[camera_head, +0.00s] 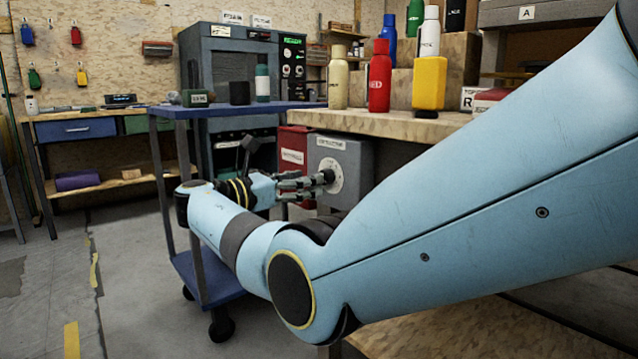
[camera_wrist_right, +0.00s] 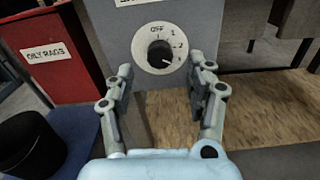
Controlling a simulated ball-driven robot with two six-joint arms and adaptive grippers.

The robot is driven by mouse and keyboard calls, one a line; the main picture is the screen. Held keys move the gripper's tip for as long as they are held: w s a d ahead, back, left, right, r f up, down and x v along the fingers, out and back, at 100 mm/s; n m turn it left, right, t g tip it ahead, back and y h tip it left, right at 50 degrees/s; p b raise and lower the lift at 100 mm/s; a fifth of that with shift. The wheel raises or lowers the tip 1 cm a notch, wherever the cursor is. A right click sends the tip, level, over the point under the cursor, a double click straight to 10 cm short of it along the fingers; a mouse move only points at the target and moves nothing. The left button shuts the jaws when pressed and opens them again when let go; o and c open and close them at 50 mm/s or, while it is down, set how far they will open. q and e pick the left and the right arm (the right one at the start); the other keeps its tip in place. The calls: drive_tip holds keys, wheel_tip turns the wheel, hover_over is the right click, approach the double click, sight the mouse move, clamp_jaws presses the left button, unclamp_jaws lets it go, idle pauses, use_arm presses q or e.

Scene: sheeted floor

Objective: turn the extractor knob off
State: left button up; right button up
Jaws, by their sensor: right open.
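The extractor knob (camera_wrist_right: 160,54) is a black round knob on a white dial (camera_wrist_right: 141,47) marked OFF, 1, 2 and 3. In the right wrist view its light pointer mark appears to face the lower right, toward the 3. The dial is on the front of a grey box (camera_head: 352,157). My right gripper (camera_wrist_right: 162,90) is open, its two fingers spread to the left and right below the dial, with nothing between them. In the head view the right gripper (camera_head: 318,186) is close to the knob (camera_head: 328,176); contact cannot be told. My left gripper is not in view.
A red box labelled OILY RAGS (camera_wrist_right: 50,55) stands left of the grey box. A blue cart (camera_head: 205,275) stands near my right forearm. Several bottles, including a red one (camera_head: 379,85), stand on the wooden bench (camera_head: 395,122) above the grey box.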

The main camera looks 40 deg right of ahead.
sight(326, 177)
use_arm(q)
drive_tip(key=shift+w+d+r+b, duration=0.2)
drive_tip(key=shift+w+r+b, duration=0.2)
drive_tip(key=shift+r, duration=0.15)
use_arm(e)
drive_tip(key=d, duration=0.4)
drive_tip(key=shift+w+d, duration=0.2)
drive_tip(key=shift+d, duration=0.15)
drive_tip(key=shift+c, duration=0.4)
clamp_jaws()
